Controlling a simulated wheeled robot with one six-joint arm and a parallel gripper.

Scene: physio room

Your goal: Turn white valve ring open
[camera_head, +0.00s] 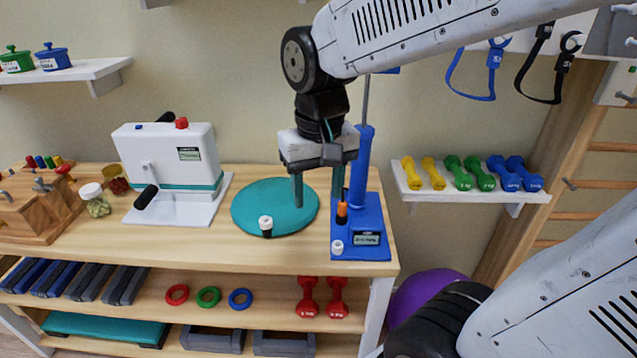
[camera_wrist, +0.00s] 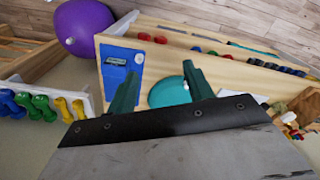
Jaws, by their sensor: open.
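A flat teal disc (camera_head: 290,215) lies on the wooden bench top. A small white ring-like cap (camera_head: 265,222) on a dark stem stands at its front edge. A blue pump (camera_head: 375,215) stands to the right, with a tall cylinder, an orange-topped part and a small display. A second small white knob (camera_head: 337,247) sits at its front left corner. Which white part is the valve ring I cannot tell for sure. My gripper (camera_head: 318,200) is open and empty, pointing down above the disc's right side. In the wrist view, the disc (camera_wrist: 165,93) shows partly behind my gripper (camera_wrist: 162,72).
A white machine (camera_head: 165,155) with a black handle stands left of the disc. A wooden block with pegs (camera_head: 35,212) and a jar (camera_head: 95,200) are farther left. A dumbbell shelf (camera_head: 470,198) is on the right wall. The bench front between machine and disc is clear.

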